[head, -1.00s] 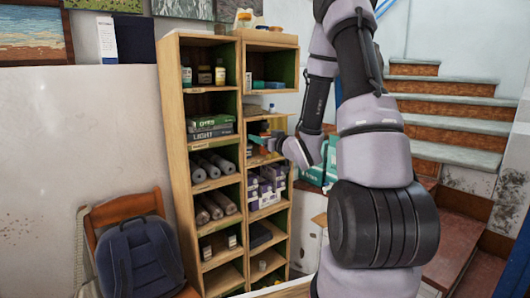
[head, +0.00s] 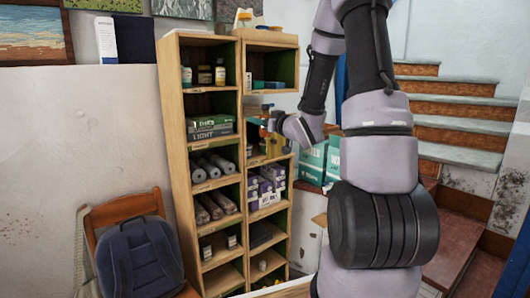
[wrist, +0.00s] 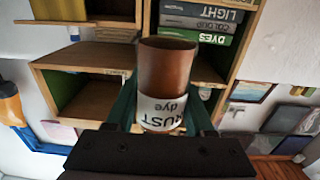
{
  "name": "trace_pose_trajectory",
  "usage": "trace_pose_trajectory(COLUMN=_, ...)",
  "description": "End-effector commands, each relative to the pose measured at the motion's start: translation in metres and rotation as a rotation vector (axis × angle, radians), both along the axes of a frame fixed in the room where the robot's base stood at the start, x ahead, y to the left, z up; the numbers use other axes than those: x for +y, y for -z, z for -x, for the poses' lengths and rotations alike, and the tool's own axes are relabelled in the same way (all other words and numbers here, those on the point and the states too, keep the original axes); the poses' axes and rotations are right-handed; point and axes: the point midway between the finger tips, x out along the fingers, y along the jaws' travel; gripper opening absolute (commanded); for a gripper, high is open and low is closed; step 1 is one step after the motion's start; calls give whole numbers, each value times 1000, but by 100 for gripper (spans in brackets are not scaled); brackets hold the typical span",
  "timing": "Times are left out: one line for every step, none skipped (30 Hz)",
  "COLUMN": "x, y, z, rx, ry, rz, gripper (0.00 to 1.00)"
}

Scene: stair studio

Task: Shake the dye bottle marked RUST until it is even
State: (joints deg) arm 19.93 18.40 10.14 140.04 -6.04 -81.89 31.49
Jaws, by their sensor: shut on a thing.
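The RUST dye bottle (wrist: 168,68) is a rust-brown cylinder with a white label, seen close in the wrist view. Its lettering, "RUST dye", is upside down in that picture, the same way up as the box lettering behind it. My gripper (wrist: 160,100) is shut on the bottle, with a teal finger on each side of it. The black gripper body hides the bottle's end at the bottom of the picture. In the head view my gripper (head: 269,125) is small, in front of the right shelf column; the bottle is hard to make out there.
A wooden shelf unit (head: 172,160) stands close behind my gripper, with dye boxes (head: 211,126), rolls and purple-white cartons (head: 270,182). Teal boxes (head: 312,163) stand right of it. A chair with a blue backpack (head: 140,258) is at left, stairs (head: 455,122) at right.

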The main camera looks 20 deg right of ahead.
Motion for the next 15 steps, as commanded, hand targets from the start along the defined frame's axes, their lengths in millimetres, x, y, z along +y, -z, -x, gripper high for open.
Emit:
trace_pose_trajectory(x=0, y=16, z=-1, rx=6, ry=-2, rz=-3, gripper=0)
trace_pose_trajectory(x=0, y=24, z=0, rx=6, ry=-1, rz=-3, gripper=0)
trace_pose_trajectory(x=1, y=34, z=0, rx=5, ry=-1, rz=-3, gripper=0)
trace_pose_trajectory(x=0, y=42, z=-1, rx=5, ry=-1, rz=-3, gripper=0)
trace_pose_trajectory(x=0, y=50, z=0, rx=6, ry=-1, rz=-2, gripper=0)
trace_pose_trajectory(x=0, y=61, z=0, rx=6, ry=-1, rz=-2, gripper=0)
trace_pose_trajectory(x=0, y=68, z=0, rx=5, ry=-1, rz=-3, gripper=0)
trace_pose_trajectory(x=0, y=76, z=0, rx=5, ry=-1, rz=-3, gripper=0)
trace_pose_trajectory(x=1, y=86, z=0, rx=5, ry=-1, rz=-3, gripper=0)
trace_pose_trajectory(x=0, y=94, z=0, rx=5, ry=0, rz=-3, gripper=0)
trace_pose_trajectory(x=0, y=101, z=0, rx=4, ry=-1, rz=-2, gripper=0)
trace_pose_trajectory(x=1, y=108, z=0, rx=2, ry=-2, rz=0, gripper=0)
trace_pose_trajectory(x=0, y=111, z=0, rx=1, ry=-1, rz=-1, gripper=0)
trace_pose_trajectory(x=0, y=111, z=0, rx=-2, ry=-1, rz=0, gripper=0)
trace_pose_trajectory(x=0, y=105, z=0, rx=-6, ry=-1, rz=2, gripper=0)
